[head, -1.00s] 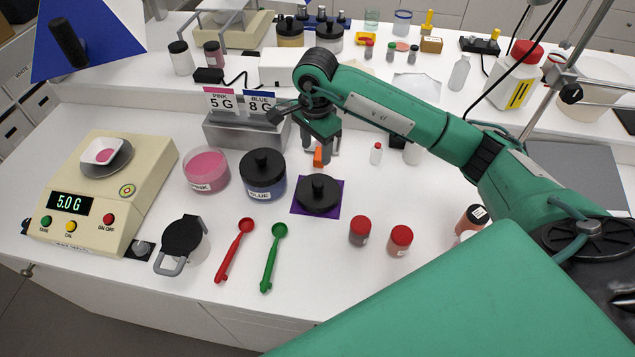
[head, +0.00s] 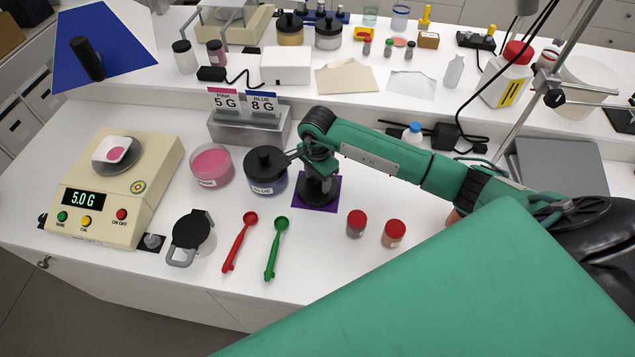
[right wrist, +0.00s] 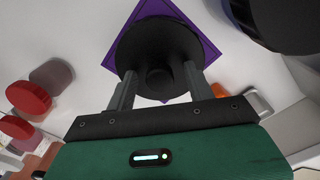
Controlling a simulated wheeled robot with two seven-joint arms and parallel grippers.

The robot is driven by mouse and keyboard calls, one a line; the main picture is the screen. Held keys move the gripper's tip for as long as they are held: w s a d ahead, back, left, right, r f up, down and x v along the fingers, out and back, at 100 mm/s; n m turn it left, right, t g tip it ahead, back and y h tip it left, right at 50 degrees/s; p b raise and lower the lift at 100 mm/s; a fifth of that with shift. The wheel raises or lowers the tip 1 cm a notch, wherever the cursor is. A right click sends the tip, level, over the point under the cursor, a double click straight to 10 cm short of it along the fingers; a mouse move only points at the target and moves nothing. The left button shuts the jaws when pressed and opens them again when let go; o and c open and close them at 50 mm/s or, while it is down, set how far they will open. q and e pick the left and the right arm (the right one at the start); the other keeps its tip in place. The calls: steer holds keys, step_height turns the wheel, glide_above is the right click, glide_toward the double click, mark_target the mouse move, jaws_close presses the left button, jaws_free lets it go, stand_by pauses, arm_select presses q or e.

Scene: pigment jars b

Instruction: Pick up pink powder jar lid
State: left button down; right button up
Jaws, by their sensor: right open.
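The pink powder jar (head: 211,166) stands without a lid, pink powder showing, left of the blue jar (head: 266,172), which wears its black lid. The black pink-jar lid (head: 313,196) lies on a purple square mat (head: 329,203). My right gripper (head: 319,186) is directly over this lid and hides part of it. In the right wrist view the lid (right wrist: 160,48) lies knob up, and my right gripper's fingers (right wrist: 160,82) are open on either side of the knob. I cannot tell whether they touch it. My left gripper is not in view.
The blue jar stands close left of my right gripper. Two red-capped jars (head: 356,224) stand right of the mat. Red (head: 240,243) and green (head: 276,248) scoops lie in front. A scale (head: 120,185) reading 5.0 G is at left, a card stand (head: 250,128) behind.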

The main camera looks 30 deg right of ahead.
steer(key=shift+f, duration=0.2)
steer(key=c, duration=1.1)
steer(key=shift+o, duration=0.2)
